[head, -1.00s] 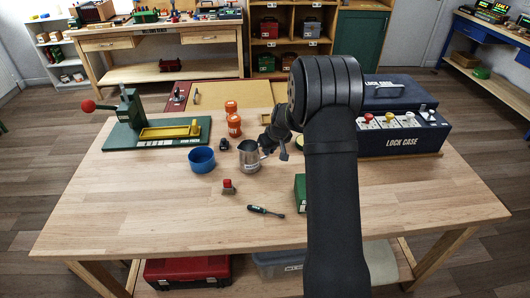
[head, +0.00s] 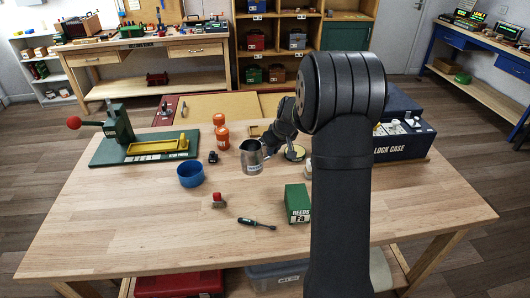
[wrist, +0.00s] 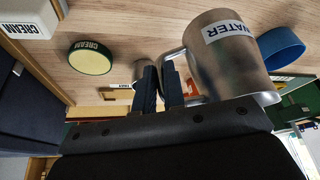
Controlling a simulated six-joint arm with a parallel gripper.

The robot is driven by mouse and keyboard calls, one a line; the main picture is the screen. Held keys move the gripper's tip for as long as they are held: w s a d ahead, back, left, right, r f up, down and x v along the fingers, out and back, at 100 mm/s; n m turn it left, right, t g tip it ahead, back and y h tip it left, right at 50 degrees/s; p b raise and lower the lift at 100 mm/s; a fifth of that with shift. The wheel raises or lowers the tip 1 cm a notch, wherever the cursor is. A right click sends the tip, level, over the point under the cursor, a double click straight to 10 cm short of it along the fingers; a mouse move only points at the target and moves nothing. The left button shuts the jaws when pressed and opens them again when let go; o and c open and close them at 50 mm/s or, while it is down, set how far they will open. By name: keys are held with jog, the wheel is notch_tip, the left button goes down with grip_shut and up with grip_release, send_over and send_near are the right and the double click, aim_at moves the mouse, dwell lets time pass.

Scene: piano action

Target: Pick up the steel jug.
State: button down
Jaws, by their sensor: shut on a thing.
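The steel jug (head: 251,158), a grey metal cup with a handle and a WATER label, is held above the middle of the table. It also shows large in the wrist view (wrist: 232,65), looking roughly upright in the head view. My gripper (head: 268,147) is at the jug's right side. In the wrist view its two dark fingers (wrist: 160,85) are shut on the jug's handle. The arm hides part of the wrist in the head view.
A blue bowl (head: 190,175) stands left of the jug. Orange containers (head: 222,137) and a small black object (head: 213,157) are behind it. A round cream tin (head: 295,153) is to the right. A green reeds box (head: 298,203), red-topped item (head: 218,201) and screwdriver (head: 256,223) lie nearer.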

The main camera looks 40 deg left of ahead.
jog(key=w+d+r, duration=0.1)
jog(key=d+r, duration=0.2)
jog(key=d, duration=0.2)
jog(key=shift+w+d+r, duration=0.25)
jog(key=shift+w+d, duration=0.1)
dwell(0.3)
